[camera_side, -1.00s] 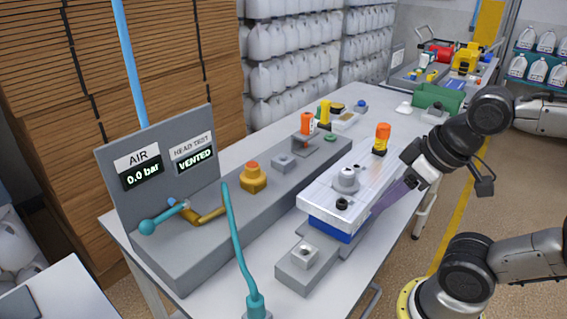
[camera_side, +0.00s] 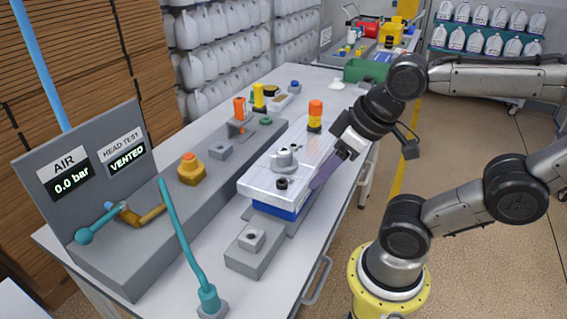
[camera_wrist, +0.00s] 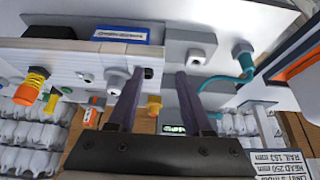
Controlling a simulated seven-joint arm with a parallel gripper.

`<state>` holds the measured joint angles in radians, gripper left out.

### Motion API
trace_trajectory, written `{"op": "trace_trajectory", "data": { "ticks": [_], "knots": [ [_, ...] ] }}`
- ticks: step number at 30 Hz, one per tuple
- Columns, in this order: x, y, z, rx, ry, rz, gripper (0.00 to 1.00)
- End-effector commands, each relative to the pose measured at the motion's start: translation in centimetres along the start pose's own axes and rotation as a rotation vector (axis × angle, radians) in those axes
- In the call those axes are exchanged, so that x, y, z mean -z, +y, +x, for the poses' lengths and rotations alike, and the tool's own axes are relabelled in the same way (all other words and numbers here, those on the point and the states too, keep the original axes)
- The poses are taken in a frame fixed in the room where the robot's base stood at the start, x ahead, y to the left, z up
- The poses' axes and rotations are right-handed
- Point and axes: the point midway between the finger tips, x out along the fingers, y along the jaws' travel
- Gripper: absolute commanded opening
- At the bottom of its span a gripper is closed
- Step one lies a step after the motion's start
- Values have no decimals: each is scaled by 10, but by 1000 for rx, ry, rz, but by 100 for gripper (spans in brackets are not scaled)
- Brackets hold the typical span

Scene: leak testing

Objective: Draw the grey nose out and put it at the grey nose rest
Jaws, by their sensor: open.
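A grey rounded fitting, which looks like the grey nose (camera_side: 284,158), stands upright on the pale block (camera_side: 262,178). It also shows in the wrist view (camera_wrist: 115,78), left of my fingers. A small black piece (camera_side: 282,183) sits near it on the block and appears between my fingers in the wrist view (camera_wrist: 148,73). My gripper (camera_side: 312,190) is open and empty, its purple fingers at the block's right side; both fingers show in the wrist view (camera_wrist: 160,75). A low grey block with a pale square top (camera_side: 250,240) stands in front. No label marks which grey block is the nose rest.
An orange-and-black knob (camera_side: 315,116) stands at the block's far end. A grey bench unit (camera_side: 150,245) with a yellow fitting (camera_side: 191,170) and a small grey block (camera_side: 220,150) lies left. The gauge panel (camera_side: 85,175) reads 0.0 bar and VENTED.

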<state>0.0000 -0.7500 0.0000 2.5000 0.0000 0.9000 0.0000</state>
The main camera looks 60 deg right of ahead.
Motion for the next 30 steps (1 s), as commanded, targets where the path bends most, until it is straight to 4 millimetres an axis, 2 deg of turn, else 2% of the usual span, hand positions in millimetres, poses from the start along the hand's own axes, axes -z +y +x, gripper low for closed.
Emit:
{"op": "trace_trajectory", "data": {
  "ticks": [9,11,15,25,28,30],
  "knots": [
    [0,0,0,0,0,0,50],
    [0,0,0,0,0,0,59],
    [0,0,0,0,0,0,83],
    [0,0,0,0,-2,19,83],
    [-6,0,-1,-1,-29,95,83],
    [-2,0,-10,-4,-40,188,83]
  ]
}}
